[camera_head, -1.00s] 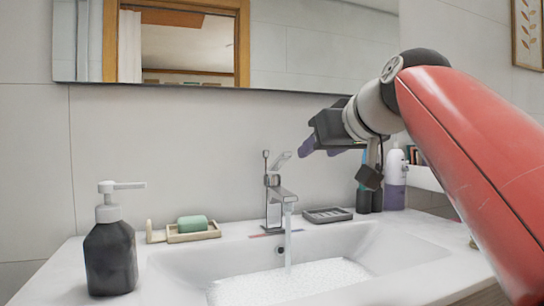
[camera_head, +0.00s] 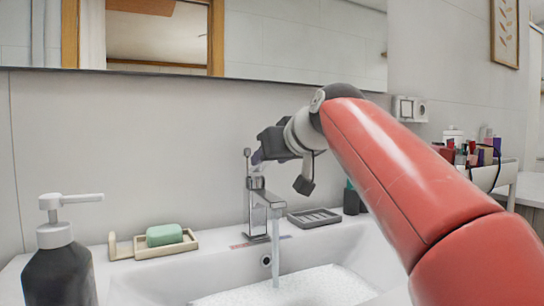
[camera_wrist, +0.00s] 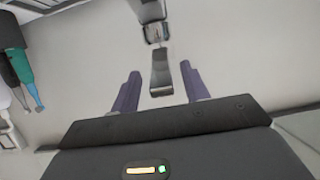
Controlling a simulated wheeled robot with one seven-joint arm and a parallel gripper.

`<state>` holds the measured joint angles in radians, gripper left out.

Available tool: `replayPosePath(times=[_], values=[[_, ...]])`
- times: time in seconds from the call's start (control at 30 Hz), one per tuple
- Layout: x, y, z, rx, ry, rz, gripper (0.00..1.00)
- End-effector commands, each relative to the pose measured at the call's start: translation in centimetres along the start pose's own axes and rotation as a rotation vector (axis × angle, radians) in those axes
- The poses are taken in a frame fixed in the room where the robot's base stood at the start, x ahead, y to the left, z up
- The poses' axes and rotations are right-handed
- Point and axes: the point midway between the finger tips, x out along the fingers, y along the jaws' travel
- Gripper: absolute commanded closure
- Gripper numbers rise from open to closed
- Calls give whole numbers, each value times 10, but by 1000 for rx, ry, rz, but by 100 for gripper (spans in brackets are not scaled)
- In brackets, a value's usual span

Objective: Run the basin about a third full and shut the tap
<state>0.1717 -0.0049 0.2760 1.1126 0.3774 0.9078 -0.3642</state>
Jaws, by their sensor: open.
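The chrome tap (camera_head: 258,205) stands at the back of the white basin (camera_head: 205,272), and a stream of water (camera_head: 276,240) falls from its spout. A pale rippled water surface (camera_head: 300,288) covers the basin's bottom; the front of the basin is cut off, so the depth is hard to judge. My gripper (camera_head: 258,157) is at the tap's top, partly hiding the lever. In the wrist view, my gripper's two purple fingers (camera_wrist: 160,88) are apart, with the metallic lever (camera_wrist: 161,72) appearing between them. No contact is visible.
A dark soap dispenser (camera_head: 60,270) stands at the left. A green soap bar (camera_head: 164,235) sits in a dish beside the tap. A grey ridged tray (camera_head: 314,218) lies right of the tap. Dark bottles (camera_head: 351,200) stand behind my arm; a cart of cosmetics (camera_head: 480,160) is at the right.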

Motion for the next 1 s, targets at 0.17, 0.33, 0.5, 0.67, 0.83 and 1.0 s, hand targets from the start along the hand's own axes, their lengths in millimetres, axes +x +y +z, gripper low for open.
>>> replayPosePath(times=[0.17,0.33,0.5,0.67,0.83,1.0], values=[[3,0,0,0,0,0,55],[2,0,0,0,0,0,62],[2,0,0,0,0,0,85],[2,0,0,0,0,1,100],[2,1,1,0,2,1,100],[5,1,10,1,39,1,100]])
